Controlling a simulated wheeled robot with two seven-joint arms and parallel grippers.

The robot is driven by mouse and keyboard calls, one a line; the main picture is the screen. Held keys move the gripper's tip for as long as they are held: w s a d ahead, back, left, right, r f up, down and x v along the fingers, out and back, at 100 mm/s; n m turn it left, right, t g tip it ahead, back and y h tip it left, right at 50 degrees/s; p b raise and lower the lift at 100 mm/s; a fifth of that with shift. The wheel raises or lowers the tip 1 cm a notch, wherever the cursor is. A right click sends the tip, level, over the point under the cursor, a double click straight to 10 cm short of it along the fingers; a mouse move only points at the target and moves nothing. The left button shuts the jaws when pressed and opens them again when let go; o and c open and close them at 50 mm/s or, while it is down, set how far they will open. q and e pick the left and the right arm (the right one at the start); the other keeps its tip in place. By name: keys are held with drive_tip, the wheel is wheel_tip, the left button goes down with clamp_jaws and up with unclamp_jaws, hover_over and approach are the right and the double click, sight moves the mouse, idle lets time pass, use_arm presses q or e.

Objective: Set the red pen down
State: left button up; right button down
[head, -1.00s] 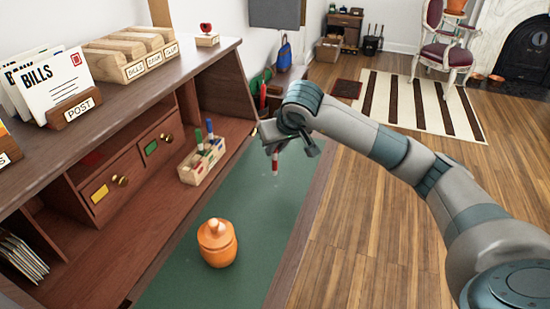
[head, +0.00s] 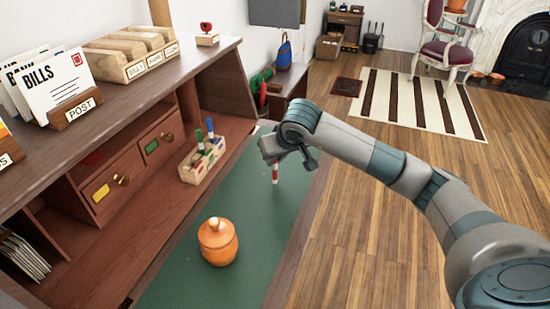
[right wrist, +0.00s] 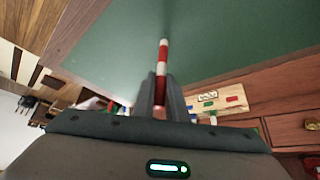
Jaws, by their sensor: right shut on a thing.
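The red pen (head: 275,175), banded red and white, points down over the green desk mat (head: 252,210). My right gripper (head: 276,160) is shut on its upper part, which the fingers partly hide. In the right wrist view the pen (right wrist: 162,62) sticks out between the two closed fingers (right wrist: 161,88) toward the green surface. I cannot tell whether its lower end touches the mat. My left gripper is not in view.
An orange lidded jar (head: 217,243) stands on the mat, nearer than the pen. A pen holder (head: 202,160) with several coloured pens stands to the left, by the drawers (head: 140,165). The mat around the pen is clear.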

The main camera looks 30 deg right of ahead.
drive_tip(key=c, duration=1.8)
unclamp_jaws()
drive_tip(key=shift+f, duration=0.1)
drive_tip(key=shift+o, duration=0.2)
drive_tip(key=shift+r, duration=0.3)
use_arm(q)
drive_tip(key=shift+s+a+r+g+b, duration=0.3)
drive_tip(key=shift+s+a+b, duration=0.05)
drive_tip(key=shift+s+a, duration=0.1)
use_arm(e)
drive_tip(key=v, duration=1.1)
drive_tip(key=shift+s+r, duration=0.25)
drive_tip(key=shift+r, duration=0.05)
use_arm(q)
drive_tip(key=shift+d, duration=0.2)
